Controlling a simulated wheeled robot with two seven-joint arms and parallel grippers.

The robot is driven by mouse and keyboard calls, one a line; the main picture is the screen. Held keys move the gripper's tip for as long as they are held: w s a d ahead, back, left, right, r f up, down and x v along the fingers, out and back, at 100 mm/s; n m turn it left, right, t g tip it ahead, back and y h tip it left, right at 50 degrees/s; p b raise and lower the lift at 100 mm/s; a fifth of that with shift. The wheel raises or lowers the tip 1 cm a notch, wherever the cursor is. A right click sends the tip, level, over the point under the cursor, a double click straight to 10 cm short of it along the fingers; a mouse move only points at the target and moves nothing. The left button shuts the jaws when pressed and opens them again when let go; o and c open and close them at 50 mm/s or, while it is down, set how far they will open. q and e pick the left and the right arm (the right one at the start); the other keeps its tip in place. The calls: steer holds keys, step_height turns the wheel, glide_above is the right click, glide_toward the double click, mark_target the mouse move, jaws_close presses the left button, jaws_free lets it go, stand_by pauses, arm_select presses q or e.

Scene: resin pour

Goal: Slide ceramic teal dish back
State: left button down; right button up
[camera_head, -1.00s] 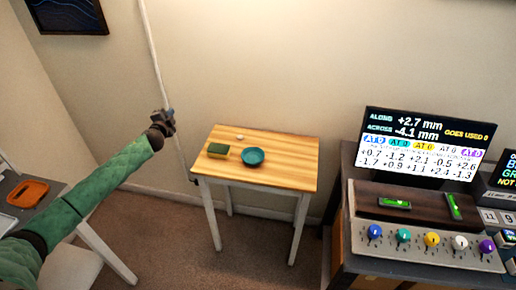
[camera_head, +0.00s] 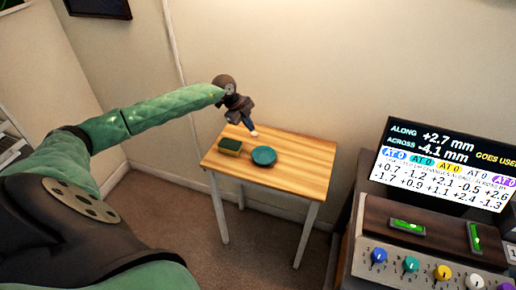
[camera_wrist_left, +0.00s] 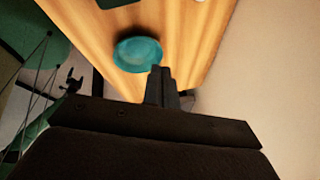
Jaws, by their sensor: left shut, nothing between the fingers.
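The teal dish (camera_head: 264,156) is a shallow round bowl upright on the small wooden table (camera_head: 300,165). In the left wrist view the dish (camera_wrist_left: 138,54) lies just beyond my fingertips. My left gripper (camera_head: 246,122) points down over the table's back edge, behind the dish. Its fingers are shut and empty; they also show in the left wrist view (camera_wrist_left: 161,72), overlapping the dish's near rim in the picture. I cannot tell whether they touch it. My right gripper is not in view.
A small white item (camera_head: 254,133) shows near my fingertips. The table's right and front parts are clear. A console with coloured knobs (camera_head: 420,265) and a screen (camera_head: 440,160) stand at the right.

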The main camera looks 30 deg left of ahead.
arm_select(q)
steer(key=s+a+n+g+y, duration=0.1)
steer(key=s+a+n+g, duration=0.1)
steer(key=s+n, duration=0.1)
steer(key=n+p, duration=0.2)
steer(key=p, duration=0.2)
glide_toward(262, 155)
steer(key=f, duration=0.1)
steer(key=s+a+f, duration=0.1)
steer(key=f, duration=0.1)
steer(key=s+a+f, duration=0.1)
steer(key=f, duration=0.1)
steer(key=shift+s, duration=0.15)
steer(key=shift+f, duration=0.6)
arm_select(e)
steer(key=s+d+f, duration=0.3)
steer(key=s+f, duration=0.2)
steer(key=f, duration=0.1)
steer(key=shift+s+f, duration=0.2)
